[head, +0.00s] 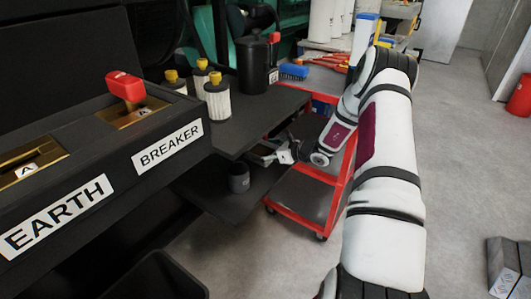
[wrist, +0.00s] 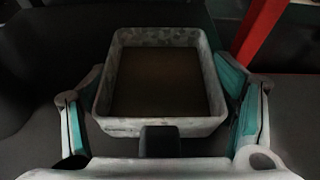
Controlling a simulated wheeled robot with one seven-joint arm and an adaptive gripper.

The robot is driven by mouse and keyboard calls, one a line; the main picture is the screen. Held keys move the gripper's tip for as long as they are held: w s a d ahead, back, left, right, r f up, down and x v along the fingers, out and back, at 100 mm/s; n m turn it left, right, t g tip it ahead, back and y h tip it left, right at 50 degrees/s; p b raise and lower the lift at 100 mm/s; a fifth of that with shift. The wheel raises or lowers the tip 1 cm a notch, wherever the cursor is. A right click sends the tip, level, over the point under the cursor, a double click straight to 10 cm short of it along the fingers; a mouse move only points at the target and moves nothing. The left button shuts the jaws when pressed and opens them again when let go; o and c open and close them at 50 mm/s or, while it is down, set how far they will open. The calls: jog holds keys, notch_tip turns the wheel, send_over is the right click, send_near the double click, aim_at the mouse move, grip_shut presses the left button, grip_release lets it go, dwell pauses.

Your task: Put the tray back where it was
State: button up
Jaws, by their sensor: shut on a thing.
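The tray is a small grey rectangular metal tray (wrist: 212,75) with a dark brown inside, seen in the wrist view between my gripper's fingers. My gripper (wrist: 160,115) has a teal-padded finger on each side of the tray and is shut on it. In the head view my gripper (head: 280,152) is at the right edge of the dark shelves, between the upper and lower boards. The tray (head: 262,150) shows only in part there, beside the gripper. I cannot tell whether it touches a board.
A dark cup (head: 239,178) stands on the lower shelf (head: 215,197), left of my gripper. Several yellow-capped filters (head: 218,98) and a black canister (head: 252,68) stand on the upper board (head: 262,112). A red cart (head: 305,200) is close on the right. The floor (head: 460,190) farther right is mostly clear.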

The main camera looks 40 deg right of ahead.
jog(key=shift+f, duration=0.2)
jog(key=o, duration=1.4)
jog(key=shift+r, duration=0.15)
jog(key=shift+s+d+r, duration=0.15)
jog(key=shift+s+r, duration=0.05)
jog(key=shift+s, duration=0.05)
jog(key=p+v, duration=0.3)
jog(key=v, duration=0.8)
jog(key=shift+s, duration=0.2)
jog(key=shift+d+r, duration=0.1)
